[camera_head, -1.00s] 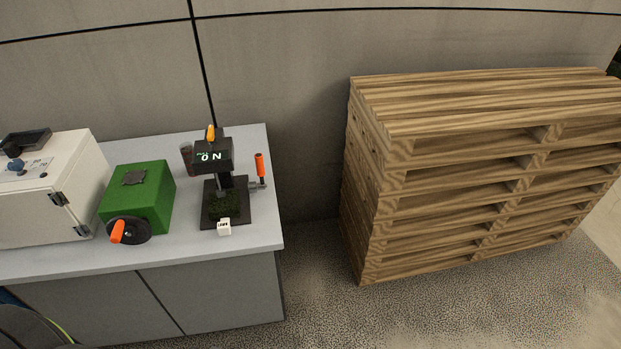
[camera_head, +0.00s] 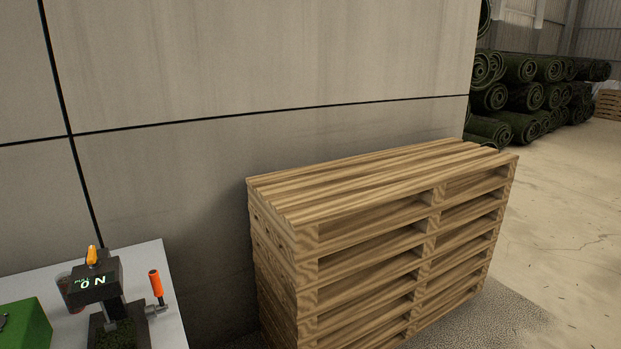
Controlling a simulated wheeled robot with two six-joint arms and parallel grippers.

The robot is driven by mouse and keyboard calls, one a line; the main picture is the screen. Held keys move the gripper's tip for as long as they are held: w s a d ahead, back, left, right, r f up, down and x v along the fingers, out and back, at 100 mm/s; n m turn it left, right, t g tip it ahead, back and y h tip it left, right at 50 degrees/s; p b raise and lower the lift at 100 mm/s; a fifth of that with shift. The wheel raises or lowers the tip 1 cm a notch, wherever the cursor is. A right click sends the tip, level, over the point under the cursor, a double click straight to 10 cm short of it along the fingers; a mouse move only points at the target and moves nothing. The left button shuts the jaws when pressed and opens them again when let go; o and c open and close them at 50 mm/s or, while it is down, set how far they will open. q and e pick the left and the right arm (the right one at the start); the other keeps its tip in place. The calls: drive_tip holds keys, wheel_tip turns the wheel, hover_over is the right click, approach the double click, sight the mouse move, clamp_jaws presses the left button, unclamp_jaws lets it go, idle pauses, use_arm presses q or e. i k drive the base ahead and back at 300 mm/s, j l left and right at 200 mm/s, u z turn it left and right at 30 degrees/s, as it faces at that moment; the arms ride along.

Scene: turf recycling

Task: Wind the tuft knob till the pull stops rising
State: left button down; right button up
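I cannot tell which part is the tuft knob. Neither of my grippers is in view.
A green box (camera_head: 22,325) sits on the grey bench (camera_head: 170,318) left of the tester. A tall stack of wooden pallets (camera_head: 375,230) stands right of the bench against the wall. Rolled turf (camera_head: 530,90) is piled at the far right. Open floor (camera_head: 560,210) lies right of the pallets.

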sight(92, 261)
drive_tip(key=u, duration=1.3)
drive_tip(key=i+j+u, duration=0.25)
drive_tip(key=i, duration=0.05)
